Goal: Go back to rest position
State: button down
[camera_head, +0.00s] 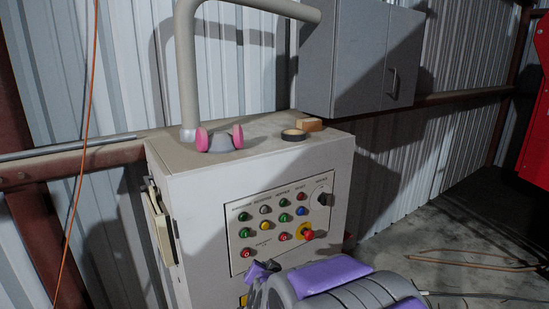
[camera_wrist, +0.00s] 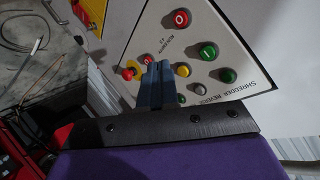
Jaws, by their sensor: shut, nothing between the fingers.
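My gripper (camera_wrist: 156,76) shows in the wrist view with its blue-grey fingers together and nothing between them. The fingers point at the control panel (camera_wrist: 240,38), overlapping it in the picture; whether they touch it cannot be told. In the head view my purple and grey arm (camera_head: 325,275) is at the bottom middle, in front of the lower part of the panel (camera_head: 258,225). The fingers are not clearly seen there.
The panel, on a white cabinet (camera_head: 185,215), has several coloured buttons and a red emergency knob (camera_head: 308,234) on yellow. Pink-padded earmuffs (camera_head: 220,140), a dark tape roll (camera_head: 293,135) and a wooden block (camera_head: 309,125) lie on top. Cables (camera_head: 470,262) lie on the floor at right.

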jog(key=s+d+n+g, duration=0.2)
jog(key=s+d+g, duration=0.2)
jog(key=s, duration=1)
jog(key=s+d+n+g+h, duration=0.1)
jog(key=s+d+g, duration=0.4)
jog(key=s, duration=0.9)
jog(key=s+d+n+g, duration=0.2)
jog(key=s+d+g, duration=0.3)
jog(key=s, duration=0.9)
jog(key=d, duration=0.3)
jog(key=shift+s+r+n+h, duration=0.2)
jog(key=shift+s+n+h, duration=0.1)
jog(key=shift+s, duration=0.05)
